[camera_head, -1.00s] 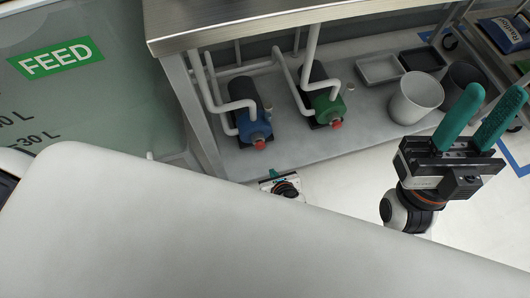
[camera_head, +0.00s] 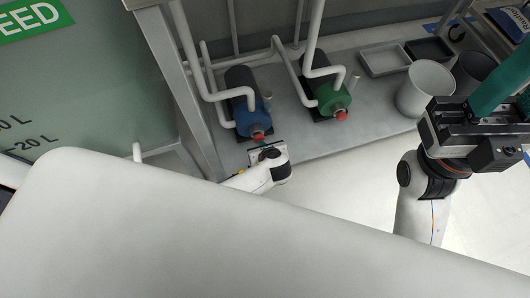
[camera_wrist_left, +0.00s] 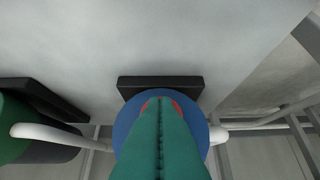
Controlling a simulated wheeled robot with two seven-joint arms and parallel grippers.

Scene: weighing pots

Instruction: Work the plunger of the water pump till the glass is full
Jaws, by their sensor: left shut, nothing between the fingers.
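A blue pump (camera_head: 248,115) with a red plunger end (camera_head: 258,136) and a green pump (camera_head: 330,98) with a red end (camera_head: 342,115) lie on the grey lower shelf. No label tells which carries water. My left gripper (camera_head: 264,146) is shut with nothing held, right at the blue pump's red end. In the left wrist view its teal fingers (camera_wrist_left: 160,105) cover most of the blue pump (camera_wrist_left: 127,122), with red showing on both sides of the tips. Whether they touch is unclear. My right gripper (camera_head: 509,97) is open and empty at the right. No glass is visible.
A steel table edge and leg (camera_head: 188,100) stand left of the pumps. White pipes (camera_head: 312,40) rise from them. A light grey pot (camera_head: 424,88), a dark pot and two shallow trays (camera_head: 385,60) stand farther right. A FEED tank (camera_head: 70,90) is at the left.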

